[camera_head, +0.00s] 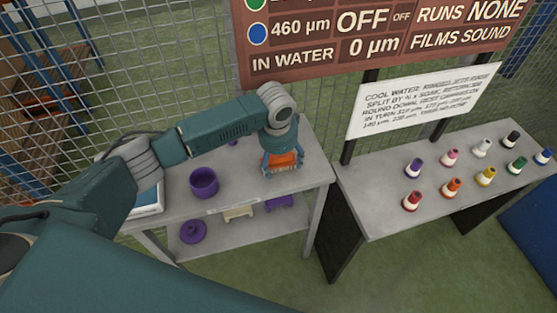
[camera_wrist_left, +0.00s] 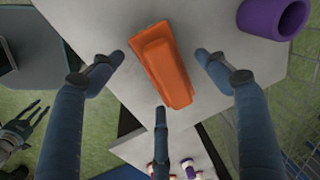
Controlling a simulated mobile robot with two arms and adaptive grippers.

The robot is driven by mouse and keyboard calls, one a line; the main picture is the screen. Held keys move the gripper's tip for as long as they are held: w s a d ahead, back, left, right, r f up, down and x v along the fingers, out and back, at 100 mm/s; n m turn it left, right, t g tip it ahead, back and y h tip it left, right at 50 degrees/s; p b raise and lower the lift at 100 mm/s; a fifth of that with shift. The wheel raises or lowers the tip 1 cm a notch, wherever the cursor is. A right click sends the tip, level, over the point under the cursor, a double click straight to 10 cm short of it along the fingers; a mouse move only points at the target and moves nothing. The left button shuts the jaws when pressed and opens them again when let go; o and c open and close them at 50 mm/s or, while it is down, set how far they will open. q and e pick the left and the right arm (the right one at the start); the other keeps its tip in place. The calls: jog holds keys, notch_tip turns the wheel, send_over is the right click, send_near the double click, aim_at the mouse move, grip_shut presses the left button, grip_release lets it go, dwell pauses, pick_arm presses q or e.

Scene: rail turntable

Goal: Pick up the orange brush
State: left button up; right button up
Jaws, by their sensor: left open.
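The orange brush (camera_head: 283,160) lies on the grey table top (camera_head: 240,178), near its right end. In the left wrist view the brush (camera_wrist_left: 165,65) shows as an orange block with a raised back, slightly tilted in the picture. My left gripper (camera_head: 282,168) is over the brush, pointing down. In the left wrist view its blue fingers (camera_wrist_left: 160,75) are spread open around the brush, with gaps between fingers and brush. The brush's lower side is mostly hidden. My right gripper does not show clearly in the head view.
The lower shelf holds a purple lidded piece (camera_head: 192,231), a cream brush (camera_head: 238,213) and a purple brush (camera_head: 279,202). A second table at right (camera_head: 385,205) carries several coloured bottles. A wire fence stands behind.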

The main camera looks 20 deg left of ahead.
pick_arm(q)
jog(key=shift+c, duration=0.5)
jog(key=c, duration=1.2)
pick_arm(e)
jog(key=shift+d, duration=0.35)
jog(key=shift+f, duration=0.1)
